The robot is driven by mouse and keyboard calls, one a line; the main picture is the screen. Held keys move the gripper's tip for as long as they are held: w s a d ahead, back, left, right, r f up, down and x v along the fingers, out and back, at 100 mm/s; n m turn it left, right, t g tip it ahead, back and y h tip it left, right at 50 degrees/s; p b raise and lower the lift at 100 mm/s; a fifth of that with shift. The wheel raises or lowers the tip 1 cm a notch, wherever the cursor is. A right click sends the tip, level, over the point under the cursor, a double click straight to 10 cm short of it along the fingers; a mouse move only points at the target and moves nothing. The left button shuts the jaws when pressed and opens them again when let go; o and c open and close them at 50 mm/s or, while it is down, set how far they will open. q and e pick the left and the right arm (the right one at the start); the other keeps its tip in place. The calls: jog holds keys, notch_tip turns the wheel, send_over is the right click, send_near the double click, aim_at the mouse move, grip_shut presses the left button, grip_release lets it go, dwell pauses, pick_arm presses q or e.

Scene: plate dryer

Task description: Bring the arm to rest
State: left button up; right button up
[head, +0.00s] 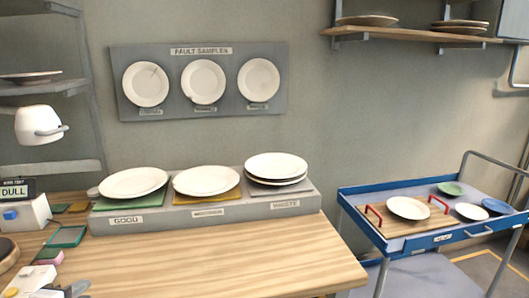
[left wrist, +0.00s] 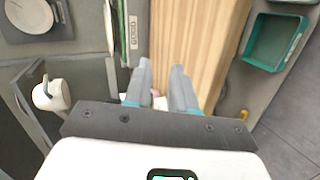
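My left gripper (left wrist: 161,68) shows in the left wrist view, its two grey fingers apart with a gap between them. No object is held in the gap; a small pinkish thing shows beyond it. The fingers point over the wooden bench top (left wrist: 200,40). In the head view I cannot make out either gripper for certain, and my right gripper does not show. White plates rest on the bench's raised ledge: one on the green GOOD mat (head: 134,182), one on the yellow mat (head: 206,181), and a stack on the grey WASTE mat (head: 276,166).
A blue-rimmed cart (head: 410,244) at the right carries a wooden tray with red handles and several dishes. A white mug (head: 38,124) hangs at the left shelf. A teal tray (head: 67,237) and small items crowd the bench's left end. The bench's middle (head: 220,260) is clear.

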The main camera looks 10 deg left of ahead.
pick_arm(q)
jog(key=s+d+f+m+g+h+p, duration=0.1)
jog(key=d+f+m+g+h, duration=0.25)
jog(key=d+f, duration=0.65)
jog(key=d+f+m+g+h+p, duration=0.25)
jog(key=d+f+m, duration=0.25)
jog(key=d+f, duration=0.5)
jog(key=s+d+f+m+g, duration=0.3)
jog(key=s+d+f+m, duration=0.1)
jog(key=s+d+f, duration=0.1)
jog(key=s+d+f+m+g, duration=0.3)
jog(key=s+d+f+m, duration=0.1)
jog(key=s+f, duration=0.4)
jog(key=shift+s+d+f+g+p, duration=0.15)
jog(key=shift+s+d+g+p, duration=0.25)
jog(key=shift+s, duration=0.75)
jog(key=shift+m, duration=0.25)
